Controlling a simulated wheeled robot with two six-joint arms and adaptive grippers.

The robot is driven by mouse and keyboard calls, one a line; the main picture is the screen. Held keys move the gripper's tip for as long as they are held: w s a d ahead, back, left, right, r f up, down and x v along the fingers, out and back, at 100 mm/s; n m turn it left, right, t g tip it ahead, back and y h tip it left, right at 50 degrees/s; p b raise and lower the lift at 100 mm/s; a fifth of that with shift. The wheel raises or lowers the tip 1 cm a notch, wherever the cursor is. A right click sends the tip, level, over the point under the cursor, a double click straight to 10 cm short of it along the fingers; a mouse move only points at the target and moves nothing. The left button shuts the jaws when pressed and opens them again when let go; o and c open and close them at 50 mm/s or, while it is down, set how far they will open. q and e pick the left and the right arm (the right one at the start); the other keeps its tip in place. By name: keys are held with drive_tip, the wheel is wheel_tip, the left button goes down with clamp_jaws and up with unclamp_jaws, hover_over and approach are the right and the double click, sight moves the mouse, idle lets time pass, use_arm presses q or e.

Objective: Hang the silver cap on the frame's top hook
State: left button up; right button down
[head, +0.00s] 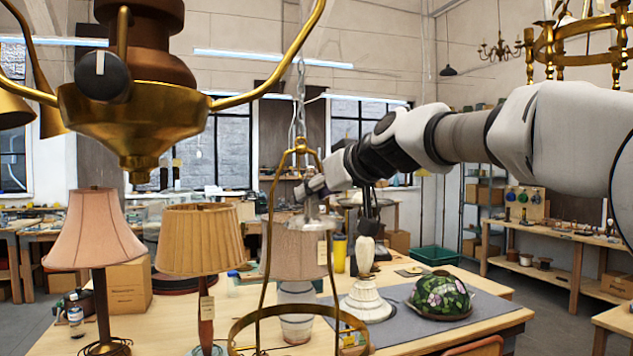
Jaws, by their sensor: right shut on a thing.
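The brass frame (262,270) hangs in the middle of the view from a chain, with a narrow arched top (301,146) and a wide ring at its bottom. My right arm reaches in from the right. My right gripper (309,190) is at the upper part of the frame, below its arched top, and is shut on the silver cap (314,217). The cap is small and pale against the lampshade behind it, and the gripper partly hides it. The top hook is too small to make out clearly. My left gripper is not in view.
A large brass chandelier body (135,115) fills the upper left foreground. Lamps with a pink shade (95,228) and a tan shade (197,240) stand on the bench. A floral glass shade (440,295) lies on a grey mat (490,306). A green bin (433,256) stands behind.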

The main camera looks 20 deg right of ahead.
drive_tip(key=shift+w+d+r+p, duration=0.1)
drive_tip(key=shift+w+p, duration=0.25)
drive_tip(key=shift+p, duration=0.85)
drive_tip(key=shift+w+f+p, duration=0.2)
drive_tip(key=shift+w+p, duration=0.55)
drive_tip(key=shift+w, duration=1.45)
drive_tip(key=shift+w+p, duration=0.3)
drive_tip(key=shift+w, duration=0.55)
drive_tip(key=shift+s, duration=0.15)
drive_tip(key=shift+f+b, duration=0.65)
drive_tip(key=shift+b, duration=0.25)
